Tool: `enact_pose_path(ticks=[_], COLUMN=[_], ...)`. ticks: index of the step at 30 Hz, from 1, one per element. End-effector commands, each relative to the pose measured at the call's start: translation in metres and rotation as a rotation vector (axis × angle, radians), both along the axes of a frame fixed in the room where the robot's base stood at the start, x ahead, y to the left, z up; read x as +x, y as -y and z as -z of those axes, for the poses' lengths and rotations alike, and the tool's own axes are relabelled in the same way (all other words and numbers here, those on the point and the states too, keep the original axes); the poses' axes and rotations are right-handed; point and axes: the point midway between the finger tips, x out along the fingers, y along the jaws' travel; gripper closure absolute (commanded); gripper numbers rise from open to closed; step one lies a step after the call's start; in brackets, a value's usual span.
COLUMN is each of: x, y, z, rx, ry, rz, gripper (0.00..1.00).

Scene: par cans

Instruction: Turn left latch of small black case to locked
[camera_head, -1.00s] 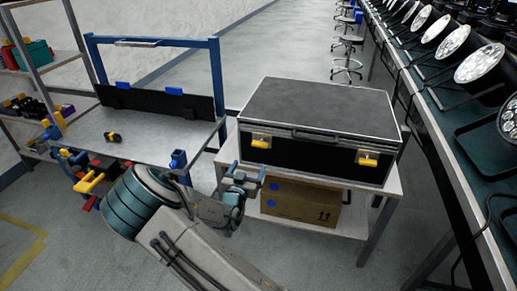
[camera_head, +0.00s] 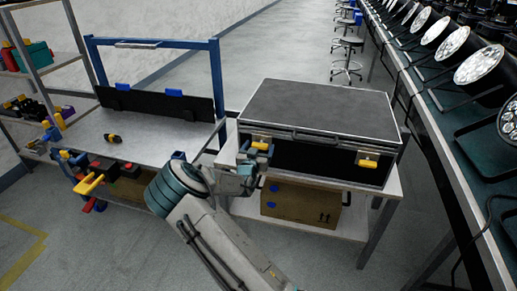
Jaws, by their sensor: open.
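The black case (camera_head: 318,112) with silvery edges lies closed on a small white table (camera_head: 385,187). Its front carries a yellow left latch (camera_head: 261,140), a handle (camera_head: 312,134) in the middle and a yellow right latch (camera_head: 367,161). My gripper (camera_head: 257,153) is open at the case's front left, its blue fingers right at the left latch and hiding its lower part. I cannot tell whether they touch the latch, nor which way it is turned.
A cardboard box (camera_head: 301,203) sits on the shelf below the case. A blue-framed workbench (camera_head: 150,130) stands to the left. A long bench with several lamps (camera_head: 480,65) runs along the right. Open floor (camera_head: 275,45) lies behind.

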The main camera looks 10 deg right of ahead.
Motion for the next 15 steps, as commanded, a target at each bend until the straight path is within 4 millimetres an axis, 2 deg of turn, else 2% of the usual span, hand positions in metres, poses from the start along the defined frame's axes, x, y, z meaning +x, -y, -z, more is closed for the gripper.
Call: enact_pose_path(ticks=[4, 5, 9, 15], x=[-0.0001, -0.0001, -0.0002, -0.0002], y=[0.0, 0.0, -0.0001, -0.0002], z=[-0.0001, -0.0001, -0.0002, 0.0002], rx=[0.0, 0.0, 0.0, 0.004], ry=[0.0, 0.0, 0.0, 0.003], rz=[0.0, 0.0, 0.0, 0.0], gripper=[0.2, 0.26, 0.65, 0.65])
